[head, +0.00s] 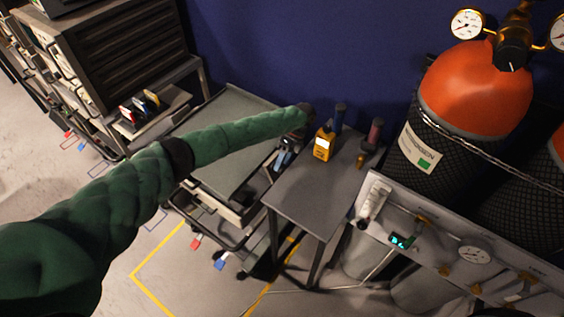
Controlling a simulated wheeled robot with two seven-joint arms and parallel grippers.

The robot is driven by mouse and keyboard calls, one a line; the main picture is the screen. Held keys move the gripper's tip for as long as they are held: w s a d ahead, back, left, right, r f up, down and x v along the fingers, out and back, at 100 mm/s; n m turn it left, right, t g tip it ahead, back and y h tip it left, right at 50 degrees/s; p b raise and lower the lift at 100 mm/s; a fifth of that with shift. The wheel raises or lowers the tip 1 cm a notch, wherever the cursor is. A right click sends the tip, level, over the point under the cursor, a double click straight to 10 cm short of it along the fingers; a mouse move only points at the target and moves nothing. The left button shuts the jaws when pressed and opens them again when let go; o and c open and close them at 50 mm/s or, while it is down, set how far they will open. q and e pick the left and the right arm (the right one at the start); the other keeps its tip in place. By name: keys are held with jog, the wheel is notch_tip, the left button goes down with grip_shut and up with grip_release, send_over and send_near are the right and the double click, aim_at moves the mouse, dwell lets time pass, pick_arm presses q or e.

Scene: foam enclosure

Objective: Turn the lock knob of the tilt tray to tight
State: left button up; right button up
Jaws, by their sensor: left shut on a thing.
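The tilt tray (227,126) is a grey, rimmed top on a dark wheeled cart in the middle of the view, and it looks tilted. My left arm, in a green sleeve, reaches across it from the left. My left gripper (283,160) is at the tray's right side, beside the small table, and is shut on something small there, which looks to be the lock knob. The knob itself is hidden by the gripper, so its setting cannot be read. My right gripper is not in view.
A grey side table (306,199) stands close right of the tray, holding a yellow handheld meter (323,144) and dark-handled tools. A drawer cabinet (120,55) stands at upper left.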

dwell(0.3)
pick_arm(q)
jog(key=o, duration=1)
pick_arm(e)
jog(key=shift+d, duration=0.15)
pick_arm(q)
jog(key=shift+w+d+r, duration=0.15)
jog(key=shift+w+r, duration=0.1)
jog(key=shift+r, duration=0.05)
jog(key=shift+b+v, duration=1)
jog(key=shift+v, duration=2.45)
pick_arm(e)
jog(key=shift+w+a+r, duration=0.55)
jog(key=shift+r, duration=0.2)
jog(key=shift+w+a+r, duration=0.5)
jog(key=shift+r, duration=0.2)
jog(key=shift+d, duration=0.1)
